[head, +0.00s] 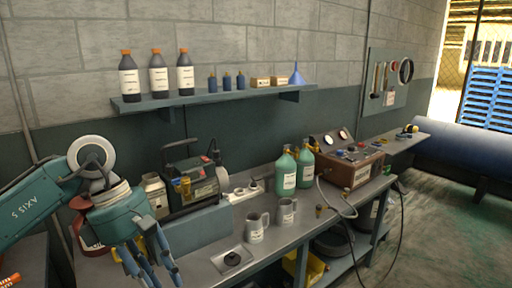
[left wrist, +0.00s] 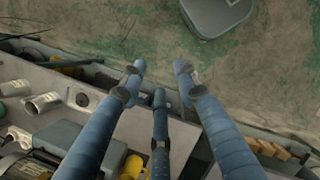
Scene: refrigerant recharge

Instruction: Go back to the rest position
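My left gripper (head: 153,268) hangs at the lower left of the head view, fingers pointing down, over the left front part of the workbench (head: 204,258). In the left wrist view its blue fingers (left wrist: 160,84) are spread apart with nothing between them. They point out past the bench edge toward the floor. My left arm comes in from the left edge. My right gripper shows in neither view.
The bench holds a dark pump-like machine (head: 194,178), two grey mugs (head: 257,228), green bottles (head: 286,173) and a brown gauge box (head: 346,163). A red container (head: 86,230) stands close beside my left gripper. A wall shelf (head: 215,95) carries dark bottles.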

